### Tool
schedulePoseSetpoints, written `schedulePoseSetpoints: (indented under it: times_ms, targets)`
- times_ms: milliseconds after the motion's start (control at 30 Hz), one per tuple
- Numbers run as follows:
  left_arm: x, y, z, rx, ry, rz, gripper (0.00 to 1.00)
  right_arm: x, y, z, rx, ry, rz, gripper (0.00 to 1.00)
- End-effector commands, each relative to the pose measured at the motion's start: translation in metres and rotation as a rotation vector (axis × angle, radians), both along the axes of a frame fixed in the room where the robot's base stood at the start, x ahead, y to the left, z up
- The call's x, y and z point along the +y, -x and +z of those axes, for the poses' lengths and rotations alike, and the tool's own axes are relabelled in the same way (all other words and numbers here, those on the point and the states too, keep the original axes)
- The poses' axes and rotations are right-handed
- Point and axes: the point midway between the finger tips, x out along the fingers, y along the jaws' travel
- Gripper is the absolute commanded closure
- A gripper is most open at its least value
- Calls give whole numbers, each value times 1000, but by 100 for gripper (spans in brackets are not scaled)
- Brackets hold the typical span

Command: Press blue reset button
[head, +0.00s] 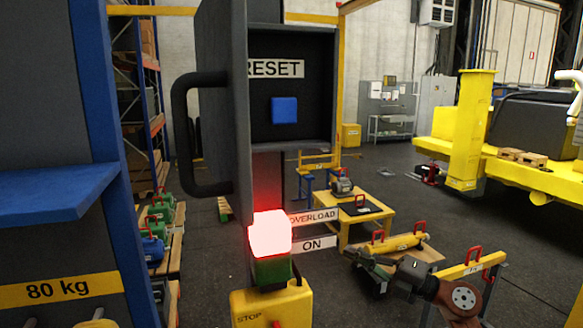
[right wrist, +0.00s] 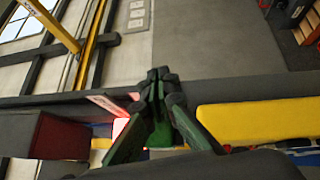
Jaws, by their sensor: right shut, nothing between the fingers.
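The blue reset button (head: 284,110) is a square block on the dark back panel of an open-fronted grey box (head: 329,95), under a RESET label (head: 276,69). It shows unobstructed in the head view. My right gripper (head: 354,258) is below and to the right of the box, apart from the button, with its fingers pointing left. In the right wrist view its dark green fingers (right wrist: 160,76) are closed together and empty. I cannot make out the button in the right wrist view. My left gripper is not in view.
A grey door with a black handle (head: 183,135) stands at the box's left. Below the box are a glowing red lamp (head: 270,234), a green block (head: 273,270) and a yellow STOP box (head: 272,306). A blue shelf (head: 55,190) is at left. Yellow equipment (head: 465,130) stands at right.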

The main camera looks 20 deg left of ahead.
Motion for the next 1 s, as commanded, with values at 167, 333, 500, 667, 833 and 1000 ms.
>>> schedulePoseSetpoints:
  times_ms: [167,333,500,667,833,1000]
  targets:
    - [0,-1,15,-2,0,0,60,58,106,122,-357,333,85,100]
    - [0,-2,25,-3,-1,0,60,75,183,197,-654,640,3,100]
    - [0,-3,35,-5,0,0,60,66,242,271,-899,866,-216,100]
    - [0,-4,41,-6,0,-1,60,46,285,329,-1043,961,-441,100]
    - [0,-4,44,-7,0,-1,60,33,310,362,-1105,982,-580,100]
    - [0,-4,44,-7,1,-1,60,29,315,368,-1115,986,-610,100]
